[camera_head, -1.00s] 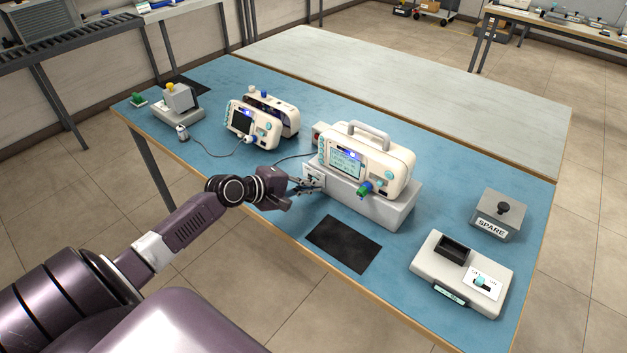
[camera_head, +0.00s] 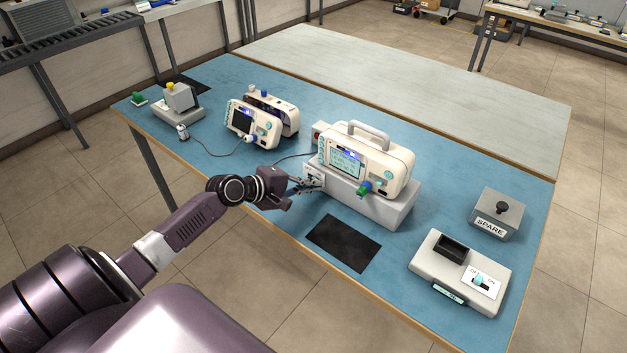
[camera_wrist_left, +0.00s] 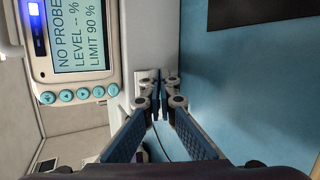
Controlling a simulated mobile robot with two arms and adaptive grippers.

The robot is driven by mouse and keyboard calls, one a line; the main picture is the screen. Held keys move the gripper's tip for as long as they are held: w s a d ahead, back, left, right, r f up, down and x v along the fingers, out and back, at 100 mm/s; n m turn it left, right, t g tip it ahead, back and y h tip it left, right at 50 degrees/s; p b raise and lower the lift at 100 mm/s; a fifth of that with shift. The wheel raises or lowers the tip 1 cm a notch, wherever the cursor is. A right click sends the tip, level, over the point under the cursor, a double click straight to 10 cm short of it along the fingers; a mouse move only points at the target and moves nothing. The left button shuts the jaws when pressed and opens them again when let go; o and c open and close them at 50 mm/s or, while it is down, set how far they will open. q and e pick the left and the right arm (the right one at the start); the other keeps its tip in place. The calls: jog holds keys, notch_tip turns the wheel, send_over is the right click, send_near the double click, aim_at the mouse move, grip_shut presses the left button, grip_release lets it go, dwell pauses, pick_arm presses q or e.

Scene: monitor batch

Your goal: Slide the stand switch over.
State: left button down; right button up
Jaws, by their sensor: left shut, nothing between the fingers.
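A white monitor (camera_head: 352,160) with a lit screen and a top handle stands on a grey stand (camera_head: 375,207). A pale plate (camera_head: 313,169) is on the left end of the stand's front; it also shows in the left wrist view (camera_wrist_left: 146,75). My left gripper (camera_head: 320,182) is shut and empty, with its fingertips right at this plate. In the left wrist view the closed fingertips (camera_wrist_left: 158,80) overlap the plate and hide the switch's slider. I cannot tell whether they touch it. My right gripper is not in view.
A black mat (camera_head: 343,243) lies before the stand. A second monitor (camera_head: 255,125) stands to the left, with a cable on the blue table.

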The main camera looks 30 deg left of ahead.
pick_arm(q)
jog(key=shift+a+b, duration=0.65)
jog(key=shift+a, duration=0.3)
jog(key=shift+d, duration=0.1)
jog(key=shift+d+p, duration=0.15)
jog(key=shift+p, duration=0.35)
jog(key=shift+s+p, duration=0.35)
jog(key=shift+s, duration=0.05)
jog(key=shift+s+a+r+p, duration=0.1)
jog(key=shift+s+p, duration=0.4)
jog(key=shift+s, duration=0.75)
jog(key=shift+s+a+r+p, duration=0.1)
jog(key=shift+s+p, duration=0.4)
jog(key=shift+s, duration=0.75)
jog(key=shift+s, duration=0.1)
